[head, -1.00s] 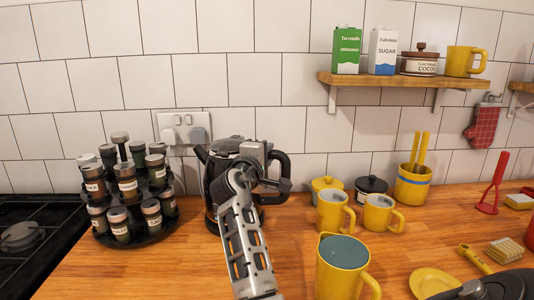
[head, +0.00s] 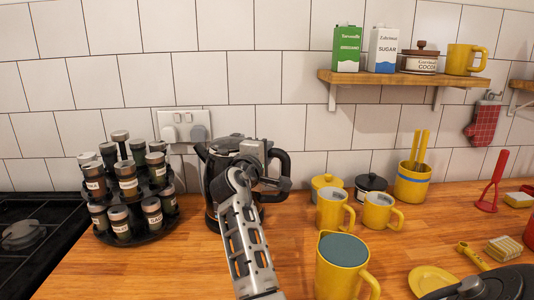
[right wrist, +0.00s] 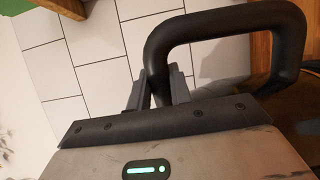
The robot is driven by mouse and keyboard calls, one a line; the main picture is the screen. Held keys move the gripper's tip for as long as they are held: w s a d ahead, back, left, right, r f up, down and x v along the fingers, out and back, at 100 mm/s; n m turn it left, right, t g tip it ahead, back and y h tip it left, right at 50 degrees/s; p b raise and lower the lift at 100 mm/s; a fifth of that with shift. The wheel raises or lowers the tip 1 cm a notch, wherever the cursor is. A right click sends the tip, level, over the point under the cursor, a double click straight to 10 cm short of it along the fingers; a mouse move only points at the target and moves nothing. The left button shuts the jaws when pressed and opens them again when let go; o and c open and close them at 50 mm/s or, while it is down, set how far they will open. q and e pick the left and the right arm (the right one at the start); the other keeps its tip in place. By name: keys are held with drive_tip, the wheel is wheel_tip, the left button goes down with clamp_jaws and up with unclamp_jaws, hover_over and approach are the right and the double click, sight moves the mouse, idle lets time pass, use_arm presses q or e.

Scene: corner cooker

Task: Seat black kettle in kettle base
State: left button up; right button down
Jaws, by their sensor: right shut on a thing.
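The black kettle (head: 221,172) stands upright at the back of the wooden counter, near the wall sockets. Its spout is on the left and its black handle (head: 284,163) on the right. My right gripper (head: 278,183) is shut on the handle; in the right wrist view the fingers (right wrist: 158,92) close on one side of the black handle loop (right wrist: 215,22). My right forearm covers part of the kettle's front. I cannot make out the kettle base apart from the kettle's dark bottom, nor tell whether the kettle is seated. My left gripper is not in view.
A spice rack (head: 137,232) with several jars stands close to the kettle's left. A hob (head: 30,240) is at far left. Yellow mugs (head: 333,209), a yellow jug (head: 342,268) and pots stand right. The counter between rack and my forearm is clear.

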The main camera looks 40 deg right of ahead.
drive_tip(key=shift+r, duration=0.2)
drive_tip(key=shift+f+b, duration=0.5)
drive_tip(key=shift+f, duration=0.15)
